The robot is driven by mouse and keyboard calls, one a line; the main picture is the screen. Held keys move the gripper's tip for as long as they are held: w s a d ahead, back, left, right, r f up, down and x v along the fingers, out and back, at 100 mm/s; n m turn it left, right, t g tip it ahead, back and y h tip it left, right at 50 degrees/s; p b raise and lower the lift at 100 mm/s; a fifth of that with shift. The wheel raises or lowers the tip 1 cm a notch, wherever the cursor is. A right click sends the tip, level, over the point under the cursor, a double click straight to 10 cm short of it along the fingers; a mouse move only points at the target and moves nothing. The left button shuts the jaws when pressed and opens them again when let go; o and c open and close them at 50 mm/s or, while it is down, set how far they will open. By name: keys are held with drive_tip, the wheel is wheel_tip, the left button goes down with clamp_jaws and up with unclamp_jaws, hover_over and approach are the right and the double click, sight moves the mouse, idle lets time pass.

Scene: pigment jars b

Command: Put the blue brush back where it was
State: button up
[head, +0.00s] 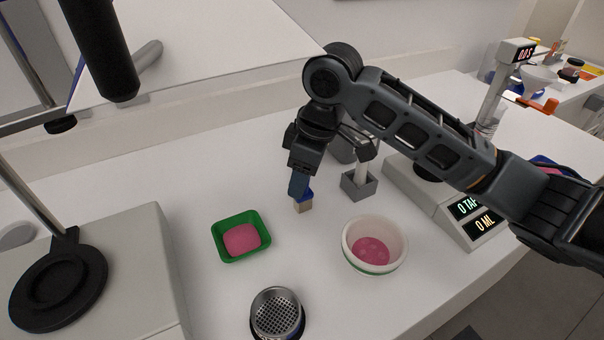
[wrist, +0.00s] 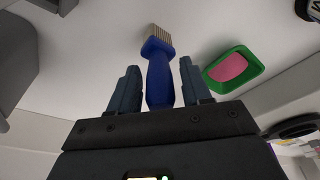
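The blue brush (head: 304,196) is roughly upright with its pale bristles down, at or just above the white table, left of a small grey square holder (head: 359,185). In the wrist view the blue brush (wrist: 159,75) points away from me, its handle between my two fingers. My gripper (head: 298,184) is around the handle from above. In the wrist view my gripper (wrist: 160,72) shows a narrow gap on each side of the handle, so the fingers look open. The handle's upper end is hidden by the gripper. A pale upright piece stands in the grey holder.
A green tray (head: 218,240) with pink pigment lies left of the brush. A white bowl (head: 349,239) with pink contents is in front right. A metal sieve cup (head: 277,313) stands at the front. A scale (head: 457,212) stands right. Table between tray and bowl is clear.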

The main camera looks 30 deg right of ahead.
drive_tip(key=shift+o, duration=0.2)
drive_tip(key=v, duration=1.2)
drive_tip(key=shift+r+b, duration=0.2)
drive_tip(key=shift+b, duration=0.15)
